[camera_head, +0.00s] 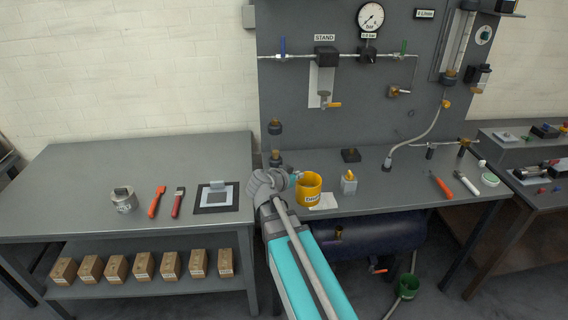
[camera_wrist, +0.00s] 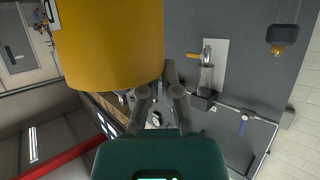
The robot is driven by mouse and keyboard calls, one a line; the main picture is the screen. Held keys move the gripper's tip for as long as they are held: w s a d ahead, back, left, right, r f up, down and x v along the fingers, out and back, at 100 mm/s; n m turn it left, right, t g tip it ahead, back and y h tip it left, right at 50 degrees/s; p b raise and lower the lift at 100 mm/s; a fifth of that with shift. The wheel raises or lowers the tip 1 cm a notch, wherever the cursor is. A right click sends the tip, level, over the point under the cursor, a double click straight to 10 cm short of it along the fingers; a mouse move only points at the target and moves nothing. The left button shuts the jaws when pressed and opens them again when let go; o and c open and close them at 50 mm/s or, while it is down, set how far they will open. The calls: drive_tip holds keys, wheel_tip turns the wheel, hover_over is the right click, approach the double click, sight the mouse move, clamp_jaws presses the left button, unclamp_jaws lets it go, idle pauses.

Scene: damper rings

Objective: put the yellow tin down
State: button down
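The tin hides part of the fingertips. I cannot tell whether the tin's base touches the bench or is just above it.
A white sheet (camera_head: 325,202) lies just right of the tin. A small bottle with a yellow top (camera_head: 349,184) stands beyond it. A dark block (camera_head: 351,155) and black fittings (camera_head: 275,158) are behind. The bench's middle right is clear.

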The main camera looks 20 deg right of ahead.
drive_tip(key=shift+a, duration=0.15)
drive_tip(key=w+d+f+b, duration=0.1)
drive_tip(key=w+f+b, duration=0.1)
drive_tip(key=w, duration=0.5)
drive_tip(key=w+d+f+b, duration=0.2)
drive_tip(key=w+f+b, duration=0.1)
drive_tip(key=w, duration=0.4)
drive_tip(key=shift+w+f, duration=0.35)
drive_tip(key=shift+b, duration=0.3)
drive_tip(key=shift+f+b, duration=2.45)
drive_tip(key=shift+f, duration=0.05)
drive_tip(key=shift+a+f, duration=0.1)
drive_tip(key=shift+f, duration=0.05)
drive_tip(key=shift+f+b, duration=0.6)
drive_tip(key=shift+b, duration=0.1)
